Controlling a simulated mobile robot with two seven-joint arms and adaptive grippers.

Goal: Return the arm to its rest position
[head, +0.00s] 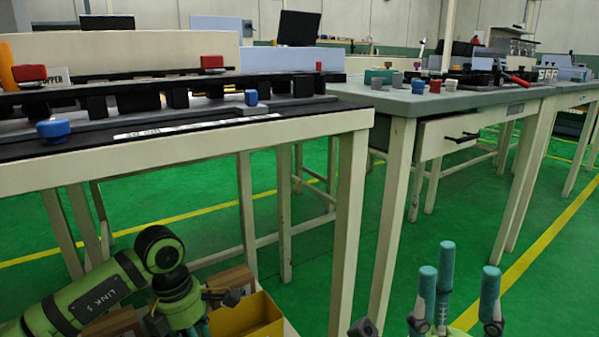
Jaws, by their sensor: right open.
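My right gripper (457,272) shows at the bottom right with its teal fingers pointing up. The fingers are spread apart with nothing between them. It is in front of the tables, over the green floor in the picture, and its arm is out of frame. My left arm, green with a "LINKS" label, comes in from the bottom left and bends at a dark round joint. Its end (188,308) is low in front of the near table, by a yellow box. I cannot make out whether its fingers are open or shut.
The near table (225,145) carries a long black rail (150,88) with red and blue knobs. A second table (440,103) at the right holds several small coloured pieces. The open yellow box (248,318) is at the bottom. Green floor (540,290) is clear at right.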

